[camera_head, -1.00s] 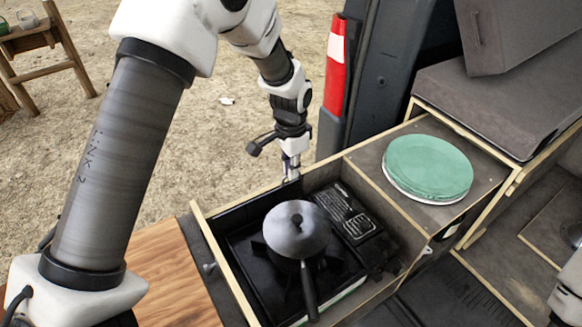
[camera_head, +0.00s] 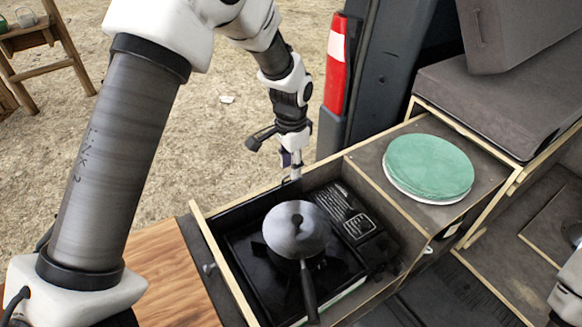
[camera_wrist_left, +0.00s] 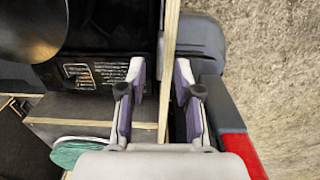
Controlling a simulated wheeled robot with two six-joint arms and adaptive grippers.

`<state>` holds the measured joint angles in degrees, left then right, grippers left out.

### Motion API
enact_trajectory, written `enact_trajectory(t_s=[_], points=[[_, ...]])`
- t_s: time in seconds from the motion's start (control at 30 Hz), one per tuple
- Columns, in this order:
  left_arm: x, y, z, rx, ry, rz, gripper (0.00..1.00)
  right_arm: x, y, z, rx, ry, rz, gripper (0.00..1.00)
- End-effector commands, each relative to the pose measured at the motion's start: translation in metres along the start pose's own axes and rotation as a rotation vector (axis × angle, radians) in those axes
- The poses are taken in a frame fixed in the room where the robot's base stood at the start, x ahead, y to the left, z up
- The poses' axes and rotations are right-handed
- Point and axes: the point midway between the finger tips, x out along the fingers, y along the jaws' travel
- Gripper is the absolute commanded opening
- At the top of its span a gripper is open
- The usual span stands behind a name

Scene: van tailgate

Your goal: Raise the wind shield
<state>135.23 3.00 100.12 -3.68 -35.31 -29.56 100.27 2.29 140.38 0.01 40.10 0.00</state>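A black panel (camera_head: 250,207) runs along the far inner wall of the wooden stove box; it may be the wind shield, but I cannot tell for sure. My left gripper (camera_head: 291,167) points down over the box's far edge, just behind the stove. In the left wrist view my left gripper (camera_wrist_left: 160,72) is open, its two fingers on either side of the wooden edge (camera_wrist_left: 170,45). A gap shows between the fingers and that edge; contact is unclear. My right gripper is out of view.
A pot (camera_head: 296,230) with its handle towards me sits on the black stove (camera_head: 349,212). Green-topped plates (camera_head: 430,165) lie on the box's right part. The vehicle's side with a red light (camera_head: 337,70) stands close to my left gripper. Sandy ground lies behind.

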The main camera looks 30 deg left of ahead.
Motion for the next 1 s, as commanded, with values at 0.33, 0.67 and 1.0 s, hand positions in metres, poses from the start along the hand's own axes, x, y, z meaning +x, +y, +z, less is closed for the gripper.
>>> enact_trajectory(t_s=[0.33, 0.67, 1.0], points=[[-0.085, -0.001, -0.002, 0.0, 0.002, -0.001, 0.33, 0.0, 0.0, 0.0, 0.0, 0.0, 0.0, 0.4], [-0.105, -0.001, -0.001, 0.0, -0.002, 0.002, 0.33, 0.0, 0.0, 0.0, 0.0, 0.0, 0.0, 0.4], [-0.105, -0.001, -0.001, 0.0, -0.002, 0.002, 0.33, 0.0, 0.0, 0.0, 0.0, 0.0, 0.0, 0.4]])
